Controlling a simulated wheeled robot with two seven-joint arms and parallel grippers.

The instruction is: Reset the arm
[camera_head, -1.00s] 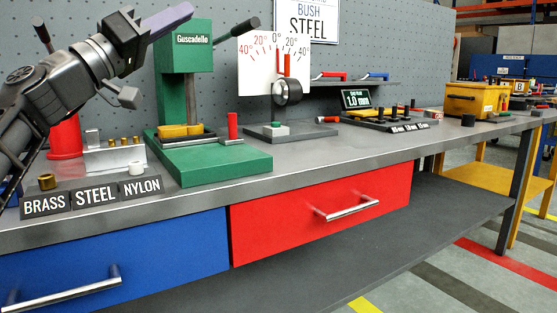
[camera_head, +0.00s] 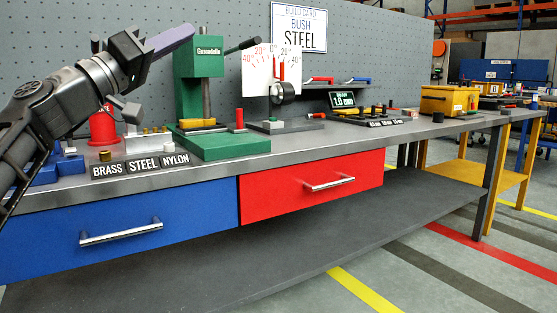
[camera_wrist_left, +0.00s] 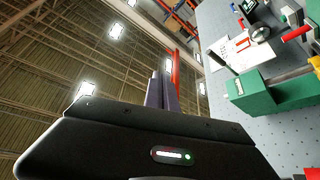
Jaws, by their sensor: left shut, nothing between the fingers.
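My left gripper (camera_head: 170,41) is raised at the upper left of the head view, in front of the pegboard and to the left of the green press. Its purple-grey fingers are together and hold nothing. In the left wrist view the closed fingers (camera_wrist_left: 161,90) point up toward the ceiling, with the green press (camera_wrist_left: 272,92) off to the right. My right gripper is in neither view.
The grey workbench (camera_head: 300,147) carries the green press (camera_head: 200,60), BRASS, STEEL and NYLON labels (camera_head: 142,165), a dial gauge (camera_head: 282,92) and a yellow box (camera_head: 447,100). Blue (camera_head: 190,215) and red (camera_head: 270,195) drawers sit below.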

